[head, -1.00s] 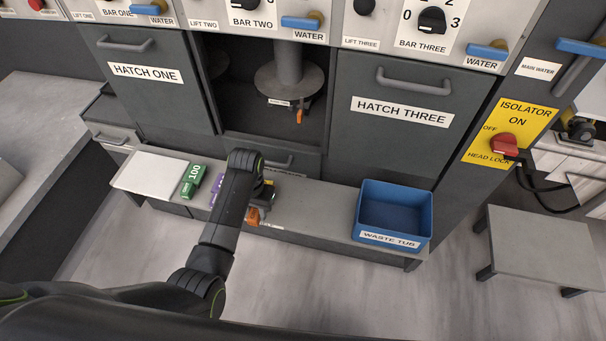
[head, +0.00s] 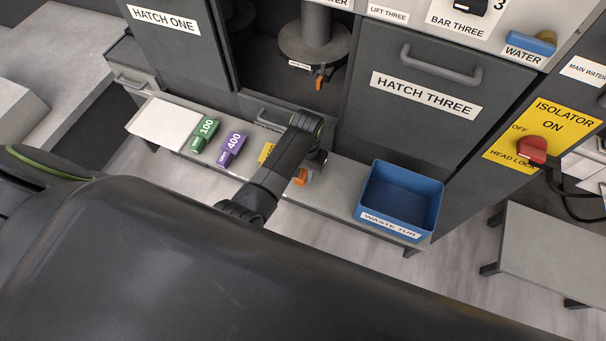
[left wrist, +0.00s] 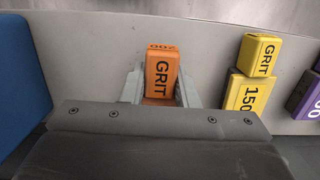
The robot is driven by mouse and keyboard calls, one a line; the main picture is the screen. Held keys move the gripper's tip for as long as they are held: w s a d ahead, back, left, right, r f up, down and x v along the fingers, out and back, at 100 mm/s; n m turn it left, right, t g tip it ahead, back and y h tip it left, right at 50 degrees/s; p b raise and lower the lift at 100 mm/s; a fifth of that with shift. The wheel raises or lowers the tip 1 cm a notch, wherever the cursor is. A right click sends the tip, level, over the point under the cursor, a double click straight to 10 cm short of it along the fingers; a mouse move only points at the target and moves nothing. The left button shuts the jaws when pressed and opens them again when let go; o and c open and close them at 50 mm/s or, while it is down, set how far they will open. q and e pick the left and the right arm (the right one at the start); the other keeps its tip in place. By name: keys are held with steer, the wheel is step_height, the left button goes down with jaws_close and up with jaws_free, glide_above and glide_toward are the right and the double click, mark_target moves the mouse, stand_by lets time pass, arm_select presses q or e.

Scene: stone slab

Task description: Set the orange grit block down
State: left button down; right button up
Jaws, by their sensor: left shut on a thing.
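The orange grit block (left wrist: 158,75), lettered GRIT 200, stands between the two fingers of my left gripper (left wrist: 160,92) in the left wrist view. The fingers are shut on its sides. In the head view a small part of the orange block (head: 300,177) shows below my left gripper (head: 309,168), over the grey bench (head: 338,183). The arm hides most of the block there. I cannot tell whether its underside touches the bench. My right gripper is not in view.
On the bench, left of the held block, are a yellow grit block (head: 266,152), a purple one (head: 231,150) and a green one (head: 204,135). A white pad (head: 164,123) lies at the left end. The blue waste tub (head: 438,205) stands to the right.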

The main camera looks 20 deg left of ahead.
arm_select(q)
steer(key=shift+f, duration=1.35)
steer(key=shift+f, duration=0.15)
steer(key=c, duration=1.1)
jaws_free()
steer(key=r, duration=0.8)
steer(key=w+r, duration=0.1)
steer(key=r, duration=0.3)
steer(key=shift+w+r, duration=0.1)
